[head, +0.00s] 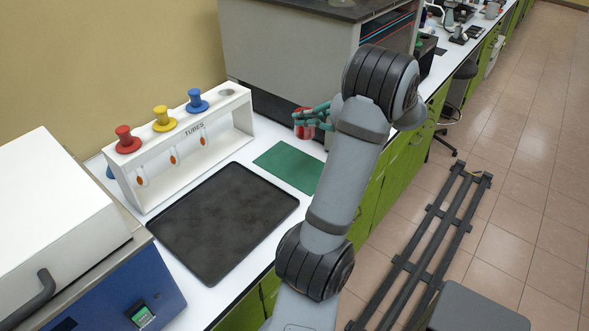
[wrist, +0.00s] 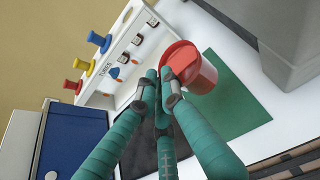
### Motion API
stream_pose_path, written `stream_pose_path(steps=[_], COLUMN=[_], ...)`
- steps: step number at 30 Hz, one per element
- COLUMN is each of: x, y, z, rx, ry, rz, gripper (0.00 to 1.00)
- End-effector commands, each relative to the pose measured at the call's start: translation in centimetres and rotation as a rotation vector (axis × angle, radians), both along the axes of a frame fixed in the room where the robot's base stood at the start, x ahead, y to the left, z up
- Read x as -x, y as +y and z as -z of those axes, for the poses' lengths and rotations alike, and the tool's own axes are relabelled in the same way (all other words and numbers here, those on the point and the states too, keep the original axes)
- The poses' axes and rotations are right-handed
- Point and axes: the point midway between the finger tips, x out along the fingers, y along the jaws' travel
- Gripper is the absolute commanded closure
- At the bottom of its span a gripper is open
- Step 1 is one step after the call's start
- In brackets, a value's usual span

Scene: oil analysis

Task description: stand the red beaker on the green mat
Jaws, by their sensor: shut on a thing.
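The red beaker (head: 300,128) shows in the head view behind the far edge of the green mat (head: 285,165), partly hidden by my green fingers. I cannot tell whether the beaker touches the surface below. The mat lies flat and bare on the white bench.
A black tray (head: 222,220) lies left of the mat. A white tube rack (head: 190,145) with red, yellow and blue stoppers stands along the wall. A large grey cabinet (head: 290,55) rises behind the beaker. A blue and white machine (head: 115,285) stands at the near left.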

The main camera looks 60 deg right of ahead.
Motion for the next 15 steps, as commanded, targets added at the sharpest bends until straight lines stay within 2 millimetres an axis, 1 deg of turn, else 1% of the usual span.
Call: stream_pose_path(steps=[1,3,6,8,12,15], x=[-0.7,-1.4,-2.0,-2.2,-2.2,-2.2], y=[0.4,0.9,1.3,1.5,1.5,1.6], z=[0.7,1.1,1.8,2.6,5.2,6.8], rx=[-0.004,-0.005,-0.010,-0.012,-0.015,-0.013], ry=[0.001,0.002,0.003,0.004,0.005,0.004], rz=[-0.030,-0.059,-0.083,-0.092,-0.093,-0.093], gripper=[1.00,1.00,1.00,1.00,1.00,1.00])
